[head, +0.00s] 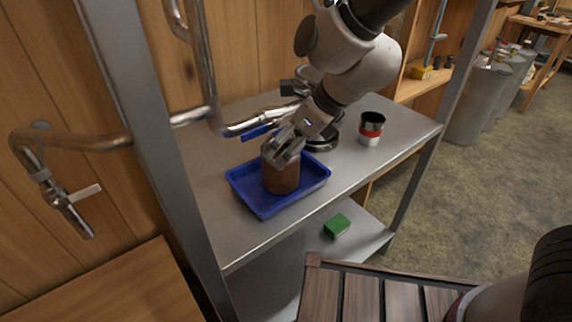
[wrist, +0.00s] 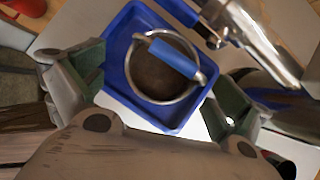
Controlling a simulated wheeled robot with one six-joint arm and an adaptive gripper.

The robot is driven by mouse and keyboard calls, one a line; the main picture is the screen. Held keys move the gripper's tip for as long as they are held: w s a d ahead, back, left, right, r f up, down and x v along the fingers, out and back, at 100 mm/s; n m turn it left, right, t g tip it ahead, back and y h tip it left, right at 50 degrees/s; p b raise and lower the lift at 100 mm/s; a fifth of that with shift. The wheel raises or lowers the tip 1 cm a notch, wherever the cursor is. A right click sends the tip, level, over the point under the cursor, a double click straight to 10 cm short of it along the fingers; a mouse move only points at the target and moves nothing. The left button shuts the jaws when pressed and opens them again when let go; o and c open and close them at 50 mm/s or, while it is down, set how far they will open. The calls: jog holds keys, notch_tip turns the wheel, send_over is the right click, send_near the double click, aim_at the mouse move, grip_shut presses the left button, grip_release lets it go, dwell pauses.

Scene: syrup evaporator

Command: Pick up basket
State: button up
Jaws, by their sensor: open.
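The basket (head: 281,178) looks like a brown round container standing upright in a blue tray (head: 262,207). In the wrist view the basket (wrist: 160,82) shows a metal rim, a dark inside and a bail handle with a blue grip (wrist: 174,59) lying across its top. My gripper (head: 280,150) is open, pointing down at the top of the basket. In the wrist view my gripper's fingers (wrist: 158,95) are spread either side of the basket, with gaps visible. Whether a fingertip touches the rim cannot be told; the gripper hides part of the top in the head view.
A metal pipe with a blue-levered valve (head: 258,131) ends just behind the tray. A can with a red band (head: 370,130) stands to the right on the metal shelf (head: 345,155). A green block (head: 337,226) lies on the lower shelf. A steel post (head: 150,130) stands at the left.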

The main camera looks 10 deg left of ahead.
aim_at(283, 149)
jog(key=x, duration=0.4)
jog(key=shift+w+f, duration=0.15)
jog(key=shift+f, duration=0.05)
jog(key=c, duration=1.2)
